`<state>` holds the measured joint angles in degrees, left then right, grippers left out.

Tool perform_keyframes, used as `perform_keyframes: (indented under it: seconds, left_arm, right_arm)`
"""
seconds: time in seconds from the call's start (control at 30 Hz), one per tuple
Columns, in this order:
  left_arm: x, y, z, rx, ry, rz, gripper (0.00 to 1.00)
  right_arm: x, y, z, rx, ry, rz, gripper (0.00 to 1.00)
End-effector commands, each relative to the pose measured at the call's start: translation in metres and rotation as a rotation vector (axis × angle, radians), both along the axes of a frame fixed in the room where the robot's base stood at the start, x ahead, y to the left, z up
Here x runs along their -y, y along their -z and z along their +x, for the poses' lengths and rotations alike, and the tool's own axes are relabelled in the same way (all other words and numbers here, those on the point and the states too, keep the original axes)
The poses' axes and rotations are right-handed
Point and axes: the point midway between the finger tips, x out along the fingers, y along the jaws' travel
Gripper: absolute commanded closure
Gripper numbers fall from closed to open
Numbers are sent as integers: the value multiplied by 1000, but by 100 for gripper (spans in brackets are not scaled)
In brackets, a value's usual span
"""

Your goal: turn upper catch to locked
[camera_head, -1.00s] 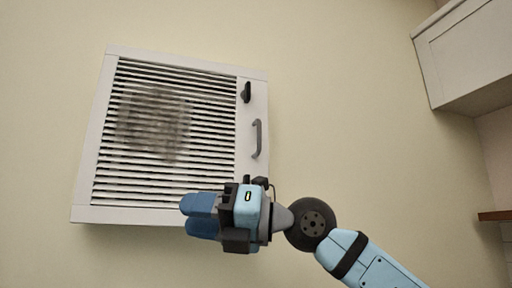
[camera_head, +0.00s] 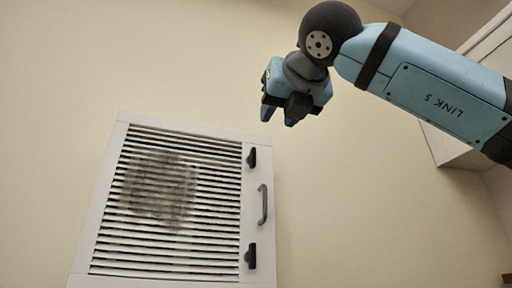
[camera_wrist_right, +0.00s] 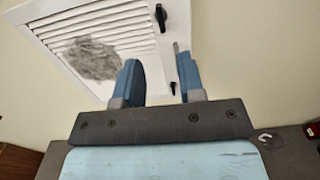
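The upper catch (camera_head: 252,157) is a small dark knob near the top right corner of the white louvered panel (camera_head: 257,232). Its bar stands about upright. My right gripper (camera_head: 278,117) is above the panel, up and to the right of the upper catch, with its fingers pointing down and clear of it. In the right wrist view the two blue fingers (camera_wrist_right: 160,82) stand apart with nothing held. A dark catch (camera_wrist_right: 160,17) shows beyond them; I cannot tell which one. My left gripper is not in view.
A grey handle (camera_head: 263,204) sits below the upper catch, and a similar lower catch (camera_head: 251,256) is under it. A grey smudge (camera_head: 160,190) marks the louvers. A white cabinet (camera_head: 445,147) is at the right. The wall around the panel is bare.

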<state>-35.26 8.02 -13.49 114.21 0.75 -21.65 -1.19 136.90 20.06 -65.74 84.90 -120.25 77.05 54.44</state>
Motion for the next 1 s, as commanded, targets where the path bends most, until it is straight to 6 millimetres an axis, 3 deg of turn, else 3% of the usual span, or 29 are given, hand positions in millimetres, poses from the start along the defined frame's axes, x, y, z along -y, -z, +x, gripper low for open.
perform_keyframes:
  seconds: [0.4, 0.6, 1.0]
  left_arm:
    - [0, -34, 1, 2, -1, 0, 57]
    - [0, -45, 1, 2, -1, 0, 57]
    - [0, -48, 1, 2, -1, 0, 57]
  right_arm:
    - [-27, -3, 81, -5, -3, -3, 64]
    - [-36, -1, 110, -5, -3, -2, 64]
    - [-41, 1, 123, -3, -5, -2, 64]
